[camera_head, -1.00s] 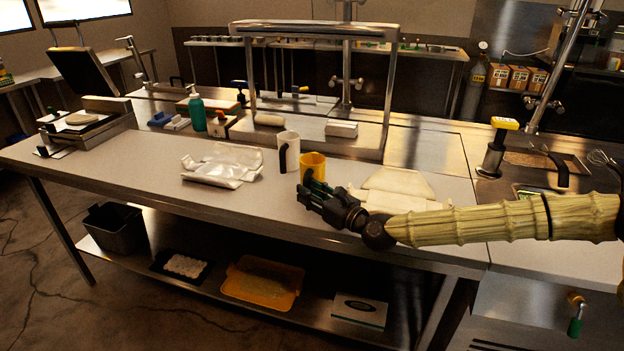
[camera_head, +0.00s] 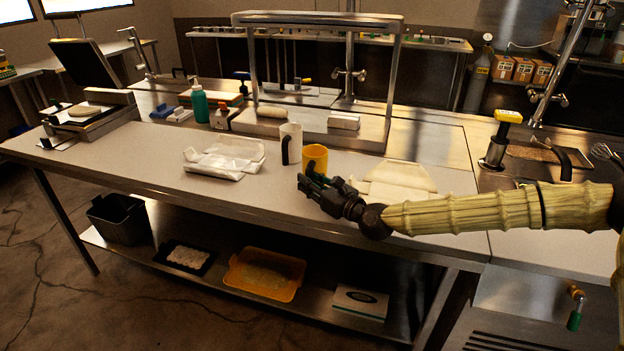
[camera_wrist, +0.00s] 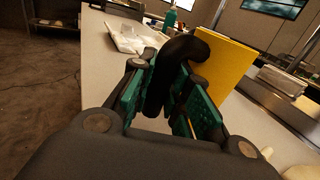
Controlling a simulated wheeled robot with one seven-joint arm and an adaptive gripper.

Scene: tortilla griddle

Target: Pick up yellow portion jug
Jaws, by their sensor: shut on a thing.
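The yellow portion jug (camera_head: 315,156) stands on the worktop (camera_head: 140,165), just right of a white jug (camera_head: 291,141). Its black handle faces my gripper (camera_head: 308,185), which reaches in from the right along the front of the jug. In the wrist view, the yellow body (camera_wrist: 228,75) fills the upper right and the black handle (camera_wrist: 170,80) runs down between the green finger pads. My gripper (camera_wrist: 172,105) is shut on the handle. The jug looks upright; whether its base touches the worktop is hard to tell.
A crumpled clear bag (camera_head: 225,157) lies left of the jugs. Folded pale cloths (camera_head: 400,178) lie behind my arm. A green bottle (camera_head: 200,104) and a steel rack (camera_head: 395,80) stand further back. The worktop's left front part is clear.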

